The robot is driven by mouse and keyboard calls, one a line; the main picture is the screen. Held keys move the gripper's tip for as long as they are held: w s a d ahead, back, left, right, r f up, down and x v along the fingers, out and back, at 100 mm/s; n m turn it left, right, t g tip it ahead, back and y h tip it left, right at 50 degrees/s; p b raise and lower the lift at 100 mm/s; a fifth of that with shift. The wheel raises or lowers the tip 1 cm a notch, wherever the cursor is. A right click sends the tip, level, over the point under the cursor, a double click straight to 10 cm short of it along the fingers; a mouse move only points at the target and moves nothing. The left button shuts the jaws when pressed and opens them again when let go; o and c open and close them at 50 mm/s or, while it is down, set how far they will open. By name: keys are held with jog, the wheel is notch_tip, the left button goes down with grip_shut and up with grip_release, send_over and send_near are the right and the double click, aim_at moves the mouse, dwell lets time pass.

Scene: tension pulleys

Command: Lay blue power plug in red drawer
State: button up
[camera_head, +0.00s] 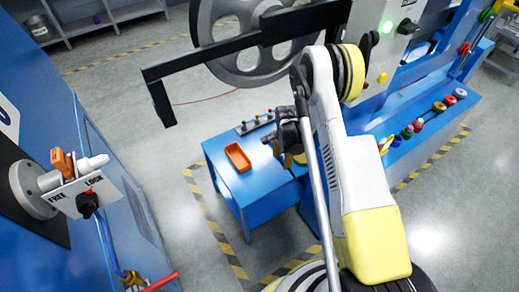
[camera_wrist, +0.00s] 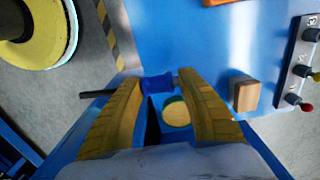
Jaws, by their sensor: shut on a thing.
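The blue power plug (camera_wrist: 157,84) shows in the wrist view as a small blue block between the tips of my gripper (camera_wrist: 158,79). The yellow-padded fingers are closed on its two sides. A dark rod-like piece sticks out left of the left finger; I cannot tell if it belongs to the plug. In the head view my gripper (camera_head: 284,150) is over the right part of the blue table, and the plug cannot be made out. An orange-red open tray (camera_head: 238,157), the only drawer-like thing seen, lies on the table left of my gripper. Its edge shows at the wrist view's top (camera_wrist: 222,2).
The blue table (camera_head: 245,188) has free room around the tray. A wooden block (camera_wrist: 245,94) and a strip of coloured knobs (camera_wrist: 300,65) are right of my gripper in the wrist view. A dark frame and a large grey wheel (camera_head: 255,65) stand behind the table.

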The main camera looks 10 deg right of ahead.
jog(key=b, duration=0.4)
send_over(262, 163)
notch_tip(262, 163, down, 7)
jog(key=shift+r, duration=0.15)
jog(key=shift+w+f+b, duration=0.1)
jog(key=shift+f+b, duration=1)
jog(key=shift+f, duration=0.85)
jog(key=shift+f, duration=0.1)
jog(key=o, duration=1.2)
